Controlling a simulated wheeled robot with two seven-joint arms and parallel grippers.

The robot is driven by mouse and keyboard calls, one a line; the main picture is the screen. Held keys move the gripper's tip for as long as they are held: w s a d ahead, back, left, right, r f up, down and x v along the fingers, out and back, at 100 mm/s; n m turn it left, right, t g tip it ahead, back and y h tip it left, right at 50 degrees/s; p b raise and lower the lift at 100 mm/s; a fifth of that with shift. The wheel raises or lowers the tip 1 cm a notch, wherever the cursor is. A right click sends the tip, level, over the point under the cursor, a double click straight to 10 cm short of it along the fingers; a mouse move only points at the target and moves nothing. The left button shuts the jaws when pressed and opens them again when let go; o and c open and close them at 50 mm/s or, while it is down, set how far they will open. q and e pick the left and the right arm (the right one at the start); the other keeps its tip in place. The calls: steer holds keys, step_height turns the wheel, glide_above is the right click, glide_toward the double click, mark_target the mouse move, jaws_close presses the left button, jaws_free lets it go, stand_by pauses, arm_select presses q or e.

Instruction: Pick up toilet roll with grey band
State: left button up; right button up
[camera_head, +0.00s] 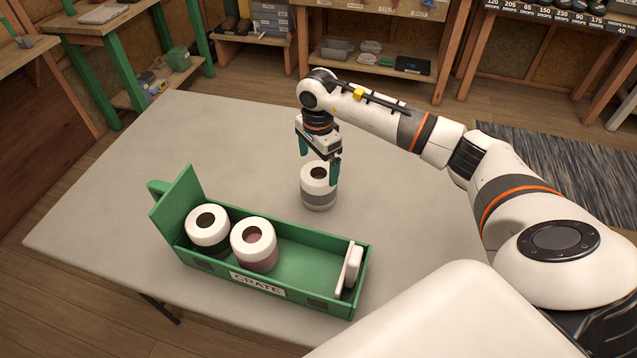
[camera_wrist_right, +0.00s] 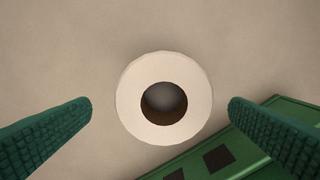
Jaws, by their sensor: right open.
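The toilet roll with the grey band (camera_head: 318,197) stands upright on the table, behind the green crate. In the right wrist view its white top ring (camera_wrist_right: 130,98) and dark core hole show from above. My right gripper (camera_head: 320,164) points down over this roll with its fingers apart. In the wrist view the two green fingers (camera_wrist_right: 160,108) lie to the left and right of the roll, with gaps on both sides. One finger partly covers the roll's right edge in the head view. My left gripper is in neither view.
The green crate (camera_head: 300,250) on the table holds a roll with a dark band (camera_head: 208,228), a roll with a pinkish band (camera_head: 254,244) and a white flat item (camera_head: 349,268) at its right end. The table (camera_head: 110,190) is otherwise clear. Shelves and benches stand beyond it.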

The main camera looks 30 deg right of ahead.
mark_target(318, 183)
step_height(318, 183, down, 3)
steer(key=shift+r, duration=0.2)
steer(key=f, duration=0.1)
steer(key=f+p, duration=0.1)
steer(key=f, duration=0.2)
steer(key=shift+s+a+f+p, duration=0.15)
steer(key=shift+s+p, duration=0.1)
steer(key=shift+p, duration=0.1)
steer(key=shift+w+f, duration=0.1)
steer(key=shift+f, duration=0.25)
steer(key=shift+c, duration=0.3)
steer(key=c, duration=0.9)
